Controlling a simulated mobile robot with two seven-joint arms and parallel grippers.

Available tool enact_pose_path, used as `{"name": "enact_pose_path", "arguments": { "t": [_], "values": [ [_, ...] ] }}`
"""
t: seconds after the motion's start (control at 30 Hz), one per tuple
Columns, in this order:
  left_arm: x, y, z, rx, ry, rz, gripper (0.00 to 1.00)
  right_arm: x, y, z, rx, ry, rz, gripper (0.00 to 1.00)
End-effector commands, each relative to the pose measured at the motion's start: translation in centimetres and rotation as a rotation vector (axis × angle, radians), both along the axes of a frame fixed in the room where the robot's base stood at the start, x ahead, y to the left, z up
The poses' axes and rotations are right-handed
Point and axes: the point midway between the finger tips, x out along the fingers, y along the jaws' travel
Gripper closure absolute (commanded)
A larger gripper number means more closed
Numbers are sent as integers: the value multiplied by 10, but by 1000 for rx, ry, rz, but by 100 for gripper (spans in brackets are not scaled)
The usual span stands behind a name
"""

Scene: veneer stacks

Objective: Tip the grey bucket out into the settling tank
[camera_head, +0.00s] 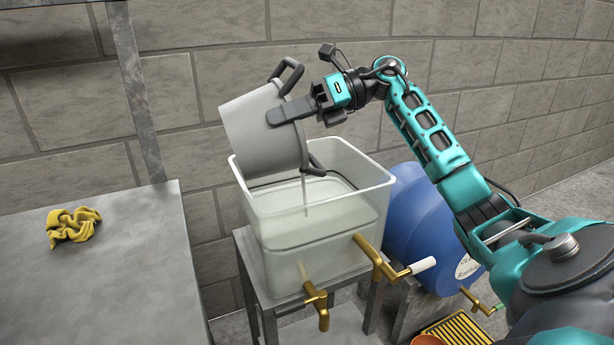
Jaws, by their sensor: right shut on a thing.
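The grey bucket (255,135) is tilted on its side above the settling tank (262,228), its mouth toward the lower right. A thin stream of liquid (304,190) falls from its rim into the tank. The tank is a translucent white box with cloudy liquid in it. My right gripper (290,112) is shut on the grey bucket near its rim. One dark handle (288,72) stands out at the bucket's top, and another part hangs low by the tank's rim. The bucket's inside is hidden. My left gripper is not in view.
The tank stands on a metal stand (250,262) with brass taps (318,298) at its front. A blue barrel (420,225) lies to its right. A grey table (120,265) with a yellow cloth (72,226) is at left. A block wall (190,90) closes the back.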

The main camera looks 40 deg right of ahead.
Motion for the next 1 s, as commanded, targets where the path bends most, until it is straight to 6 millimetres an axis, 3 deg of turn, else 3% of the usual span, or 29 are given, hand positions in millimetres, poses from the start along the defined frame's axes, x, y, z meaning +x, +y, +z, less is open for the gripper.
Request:
{"name": "enact_pose_path", "arguments": {
  "t": [1.0],
  "values": [
    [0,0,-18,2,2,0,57,-5,-12,-1,66,-30,-1,100]
  ]
}}
